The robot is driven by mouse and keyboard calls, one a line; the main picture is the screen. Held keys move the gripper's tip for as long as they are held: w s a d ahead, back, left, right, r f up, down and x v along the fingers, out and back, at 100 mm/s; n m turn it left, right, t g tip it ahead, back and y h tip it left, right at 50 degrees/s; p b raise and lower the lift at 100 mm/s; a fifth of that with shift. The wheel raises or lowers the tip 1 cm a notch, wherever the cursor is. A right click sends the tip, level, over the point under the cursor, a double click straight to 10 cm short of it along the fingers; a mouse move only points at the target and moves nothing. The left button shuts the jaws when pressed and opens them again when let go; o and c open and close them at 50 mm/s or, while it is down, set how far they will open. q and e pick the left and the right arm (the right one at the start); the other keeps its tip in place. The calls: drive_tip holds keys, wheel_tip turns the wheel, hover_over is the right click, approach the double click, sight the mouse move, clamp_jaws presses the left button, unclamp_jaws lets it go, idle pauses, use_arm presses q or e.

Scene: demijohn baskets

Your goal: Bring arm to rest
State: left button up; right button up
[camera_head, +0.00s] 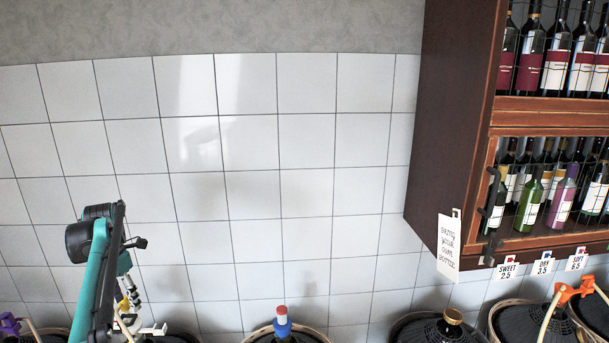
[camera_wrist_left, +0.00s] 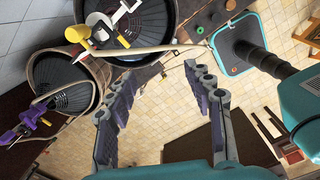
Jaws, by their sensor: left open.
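My left arm (camera_head: 98,280) is teal and black and stands up at the left of the head view, in front of the white tiled wall. Its gripper shows in the left wrist view (camera_wrist_left: 158,88), with its two grey and purple jointed fingers spread apart and nothing between them. Below the fingers the wrist view shows tiled floor and dark furniture. My right arm and right gripper are in neither view.
Dark round-mouthed baskets (camera_wrist_left: 68,82) stand close to the left gripper, with a white and yellow fitting (camera_wrist_left: 100,32) and a purple one (camera_wrist_left: 32,124). More baskets line the head view's bottom edge. A wooden wine cabinet (camera_head: 452,130) hangs at right. Open wall fills the middle.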

use_arm(q)
drive_tip(key=s+d+f+m+t+b, duration=0.2)
drive_tip(key=s+d+f+m+b, duration=0.35)
drive_tip(key=d+m+b, duration=0.35)
drive_tip(key=s+d+f+m+t+b, duration=0.1)
drive_tip(key=s+d+f+m+b, duration=0.45)
drive_tip(key=d, duration=0.55)
drive_tip(key=s+d+f+m+t+b, duration=0.1)
drive_tip(key=s+d+f+m+b, duration=0.2)
drive_tip(key=f, duration=0.4)
drive_tip(key=s+d+f+m+t+b, duration=0.1)
drive_tip(key=s+d+f+m+b, duration=0.3)
drive_tip(key=f+m, duration=0.4)
drive_tip(key=s+d+f+m+t+b, duration=0.1)
drive_tip(key=s+d+f+m+b, duration=0.3)
drive_tip(key=s+f+m+b, duration=0.1)
wheel_tip(320, 180, down, 3)
drive_tip(key=shift+s+d+f+m+t+b, duration=0.15)
drive_tip(key=shift+s+d+m+t+b, duration=0.35)
drive_tip(key=shift+s, duration=0.75)
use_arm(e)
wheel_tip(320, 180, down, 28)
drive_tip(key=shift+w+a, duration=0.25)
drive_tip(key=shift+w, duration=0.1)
